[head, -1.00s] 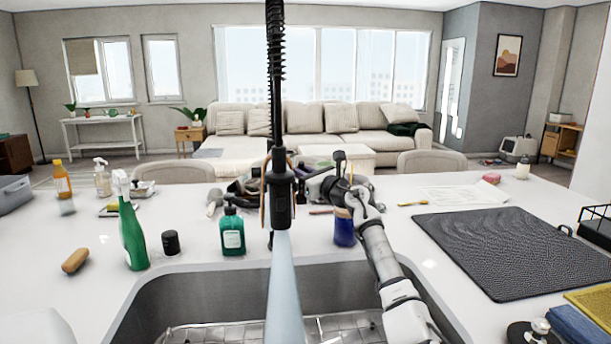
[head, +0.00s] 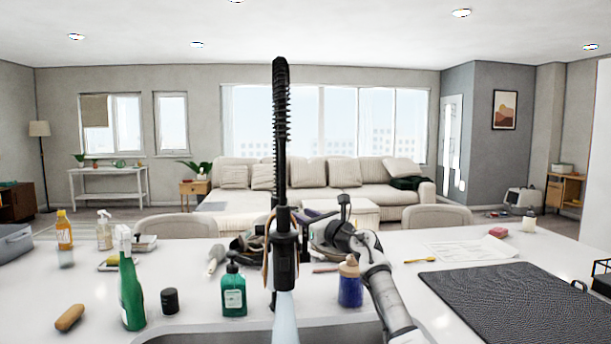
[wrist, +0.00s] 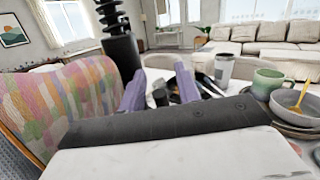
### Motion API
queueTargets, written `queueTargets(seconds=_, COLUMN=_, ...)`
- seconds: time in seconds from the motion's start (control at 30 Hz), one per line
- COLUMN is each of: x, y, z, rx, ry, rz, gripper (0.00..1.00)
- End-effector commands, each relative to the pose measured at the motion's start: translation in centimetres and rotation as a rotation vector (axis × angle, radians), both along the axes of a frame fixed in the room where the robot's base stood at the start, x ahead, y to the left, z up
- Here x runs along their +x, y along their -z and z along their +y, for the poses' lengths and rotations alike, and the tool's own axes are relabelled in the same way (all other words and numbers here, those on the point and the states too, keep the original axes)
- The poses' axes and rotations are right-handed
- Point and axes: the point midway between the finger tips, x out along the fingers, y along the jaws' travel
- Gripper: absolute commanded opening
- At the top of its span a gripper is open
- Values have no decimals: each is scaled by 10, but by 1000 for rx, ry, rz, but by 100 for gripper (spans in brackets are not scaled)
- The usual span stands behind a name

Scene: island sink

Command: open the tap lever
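The black tap (head: 284,262) with its tall spring neck stands at the middle of the head view. It also shows in the wrist view (wrist: 119,52), left of my fingers. A pale blue stream (head: 286,318) runs down from its spout. I cannot make out the tap lever clearly in either view. My gripper (head: 312,224) is just right of the tap in the head view, with the arm coming from the lower right. In the wrist view the two purple fingers of my gripper (wrist: 160,92) are apart, with no held object visible between them. Contact with the tap cannot be told.
A green spray bottle (head: 131,290), a dark jar (head: 169,301) and a green bottle (head: 233,292) stand left of the tap. A blue bottle (head: 350,286) stands close beside my arm. A black mat (head: 500,305) lies right. A mug (wrist: 270,82) shows in the wrist view.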

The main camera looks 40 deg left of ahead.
Motion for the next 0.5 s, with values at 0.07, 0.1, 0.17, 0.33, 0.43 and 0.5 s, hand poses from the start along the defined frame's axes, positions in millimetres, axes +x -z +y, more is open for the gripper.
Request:
queueTargets(seconds=0.07, x=-1, y=-21, z=0, rx=2, ry=0, rz=-4, gripper=33)
queueTargets(seconds=0.1, x=-1, y=-31, z=1, rx=1, ry=-1, rz=-4, gripper=33)
queueTargets(seconds=0.17, x=-1, y=-46, z=1, rx=1, ry=-1, rz=-3, gripper=33)
queueTargets(seconds=0.33, x=-1, y=-91, z=1, rx=2, ry=0, rz=-1, gripper=33)
queueTargets(seconds=0.43, x=-1, y=-115, z=1, rx=2, ry=0, rz=-1, gripper=33)
queueTargets(seconds=0.5, x=-1, y=-131, z=0, rx=1, ry=1, rz=1, gripper=33)
